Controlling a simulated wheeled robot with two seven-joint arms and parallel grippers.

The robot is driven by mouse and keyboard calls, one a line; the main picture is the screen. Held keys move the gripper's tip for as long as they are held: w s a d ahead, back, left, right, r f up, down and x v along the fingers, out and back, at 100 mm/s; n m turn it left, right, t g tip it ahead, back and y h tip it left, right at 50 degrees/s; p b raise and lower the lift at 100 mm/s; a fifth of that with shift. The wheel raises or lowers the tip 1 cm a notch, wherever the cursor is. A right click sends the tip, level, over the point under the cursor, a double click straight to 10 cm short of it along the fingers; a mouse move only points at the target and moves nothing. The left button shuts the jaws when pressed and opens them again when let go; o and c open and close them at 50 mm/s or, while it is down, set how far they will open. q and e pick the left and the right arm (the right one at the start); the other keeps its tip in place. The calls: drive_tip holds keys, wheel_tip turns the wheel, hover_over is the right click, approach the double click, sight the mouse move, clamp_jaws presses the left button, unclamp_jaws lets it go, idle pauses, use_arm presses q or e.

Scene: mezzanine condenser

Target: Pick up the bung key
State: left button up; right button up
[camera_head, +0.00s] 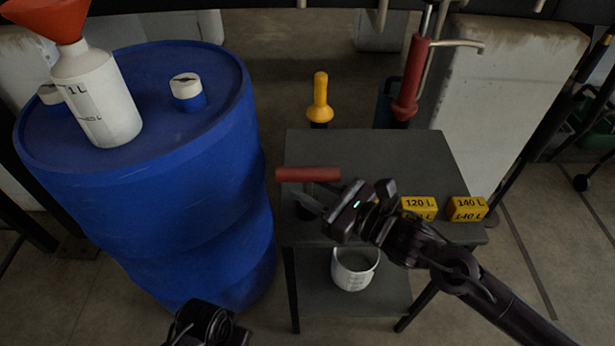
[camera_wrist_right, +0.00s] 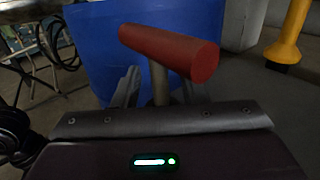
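The bung key is a T-shaped tool with a red cylindrical handle (camera_head: 308,174), above the left part of the dark table. In the right wrist view the red handle (camera_wrist_right: 170,52) lies crosswise above a metal shaft (camera_wrist_right: 160,84). My right gripper (camera_head: 313,196) reaches in from the right, just below the handle. Its fingers (camera_wrist_right: 158,90) stand apart on either side of the shaft, with gaps showing, so it is open around the key. The key's lower end is hidden. A dark part of my left arm (camera_head: 207,325) shows at the bottom; its fingers cannot be made out.
A blue drum (camera_head: 150,215) stands left of the table (camera_head: 375,150), carrying a white bottle (camera_head: 105,100) with an orange funnel. Yellow blocks marked 120 L (camera_head: 419,204) and 140 L (camera_head: 467,204) sit at right. A yellow-handled tool (camera_head: 320,95) and red pump (camera_head: 412,75) stand behind. A white bucket (camera_head: 352,275) is below.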

drive_tip(key=shift+w+a, duration=0.25)
drive_tip(key=shift+a, duration=0.15)
use_arm(q)
drive_tip(key=shift+f, duration=0.1)
use_arm(e)
clamp_jaws()
drive_tip(key=shift+r, duration=0.15)
